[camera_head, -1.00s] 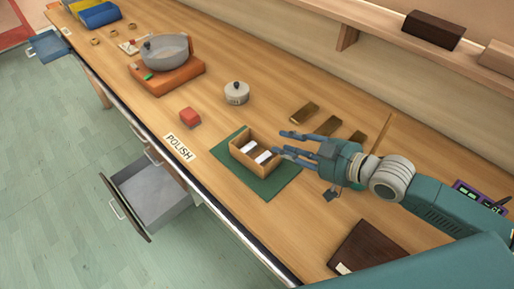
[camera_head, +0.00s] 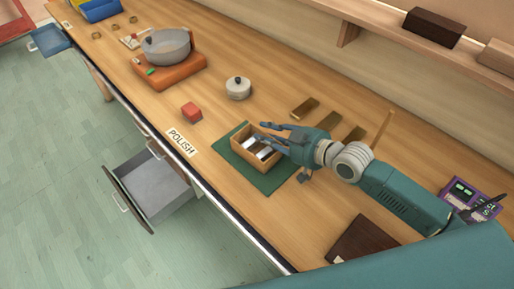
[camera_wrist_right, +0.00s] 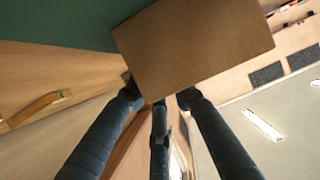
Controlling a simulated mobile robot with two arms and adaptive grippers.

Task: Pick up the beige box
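The beige box (camera_head: 246,153) is an open-topped tan box on a green mat (camera_head: 260,180) on the long wooden counter. White and dark pieces show inside it. My right gripper (camera_head: 263,136) is open, its fingers spread at the right and back side of the box, with the tips over its rim. In the right wrist view a plain tan-brown panel (camera_wrist_right: 195,45), likely a wall of the box, lies just past the open fingers (camera_wrist_right: 158,98). Whether they touch it cannot be told. The left gripper is not in view.
Flat brown bars (camera_head: 304,108) lie behind the gripper. A dark brown box (camera_head: 362,243) is at the front right. An open drawer (camera_head: 152,188) juts out below.

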